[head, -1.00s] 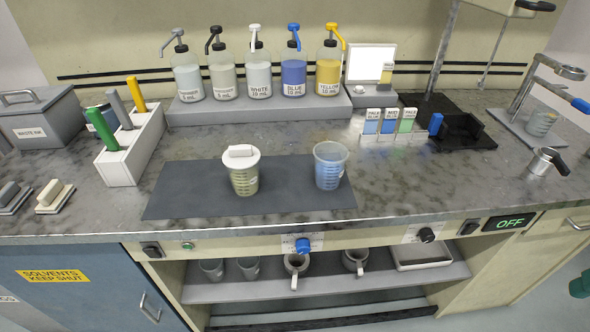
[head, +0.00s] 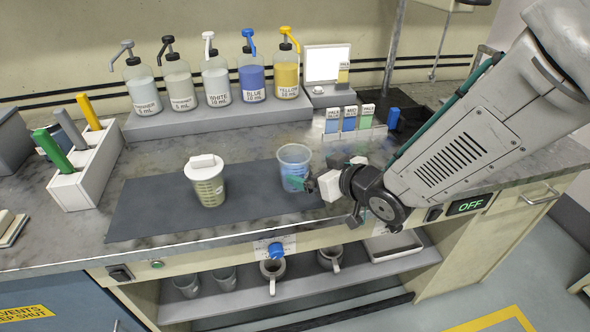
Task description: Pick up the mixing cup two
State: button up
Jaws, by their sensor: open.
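Two cups stand upright on the dark mat (head: 150,205) in the head view. The left cup (head: 209,190) has a white lid and pale yellowish contents. The right cup (head: 293,160) is clear, open at the top and bluish. No label tells me which one is cup two. My gripper (head: 308,184) is open at the lower right side of the bluish cup. Its fingertips overlap the cup's edge in the picture. I cannot tell whether they touch it, and the far finger is hard to make out.
Pump bottles stand on a grey riser (head: 225,118) at the back. Labelled sample cards (head: 350,120) stand behind my gripper. A white rack (head: 85,175) holds markers at the left. The mat's left part is clear. More cups and mugs sit on the shelf (head: 240,297) below.

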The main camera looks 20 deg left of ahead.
jog(key=x, duration=0.7)
jog(key=shift+s+a+f, duration=0.25)
jog(key=shift+a+f, duration=0.05)
jog(key=shift+a, duration=0.15)
jog(key=c, duration=1.2)
